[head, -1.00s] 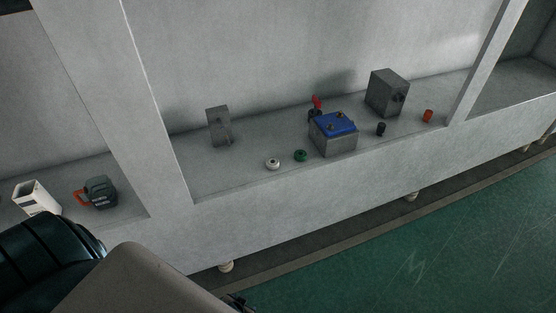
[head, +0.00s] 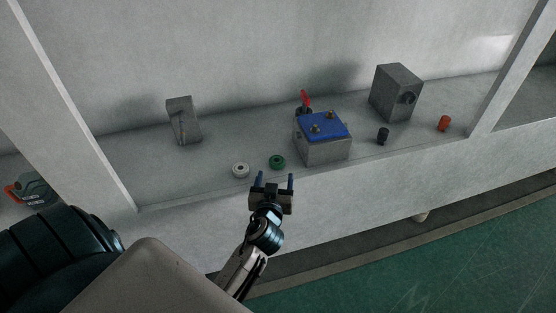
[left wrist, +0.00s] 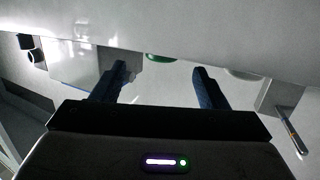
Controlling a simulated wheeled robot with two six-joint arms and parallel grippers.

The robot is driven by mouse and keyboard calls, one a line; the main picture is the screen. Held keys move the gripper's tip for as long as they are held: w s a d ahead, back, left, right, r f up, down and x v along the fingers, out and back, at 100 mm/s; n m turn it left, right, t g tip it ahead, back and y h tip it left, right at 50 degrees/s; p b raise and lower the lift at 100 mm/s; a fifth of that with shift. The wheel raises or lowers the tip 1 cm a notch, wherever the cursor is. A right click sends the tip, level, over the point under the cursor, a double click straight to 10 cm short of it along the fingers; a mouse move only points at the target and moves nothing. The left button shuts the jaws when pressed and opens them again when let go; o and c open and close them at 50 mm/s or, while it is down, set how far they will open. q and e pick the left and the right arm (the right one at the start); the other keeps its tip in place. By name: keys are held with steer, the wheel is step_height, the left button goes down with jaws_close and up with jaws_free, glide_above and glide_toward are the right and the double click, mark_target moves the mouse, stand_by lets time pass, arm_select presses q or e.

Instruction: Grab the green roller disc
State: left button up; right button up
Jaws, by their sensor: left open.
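The green roller disc (head: 277,162) lies on the grey shelf near its front edge, between a white disc (head: 240,170) and a grey box with a blue top (head: 323,138). My left gripper (head: 273,181) is open and empty, just in front of the shelf edge, with its fingers pointing toward the green disc and apart from it. In the left wrist view the green disc (left wrist: 160,58) shows only in part, past the fingers, cut off by a pale edge. My right gripper is not in view.
A grey bracket block (head: 184,121) stands at the left rear. A grey block (head: 396,92), a small black cylinder (head: 383,136) and an orange cylinder (head: 444,124) stand to the right. A red-handled item (head: 304,101) is behind the blue-topped box. Upright posts bound the bay.

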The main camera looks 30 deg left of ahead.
mark_target(277, 158)
arm_select(q)
steer(key=shift+w+a+r, duration=0.25)
steer(key=shift+w+a, duration=0.25)
steer(key=shift+w, duration=0.35)
steer(key=shift+w+a+f, duration=0.25)
steer(key=shift+w+a, duration=0.05)
steer(key=shift+w, duration=0.3)
steer(key=x, duration=0.5)
steer(key=shift+a+r+p, duration=0.1)
steer(key=shift+p, duration=0.3)
steer(key=shift+s, duration=0.1)
steer(key=c, duration=1)
steer(key=shift+r, duration=0.1)
steer(key=shift+c, duration=0.2)
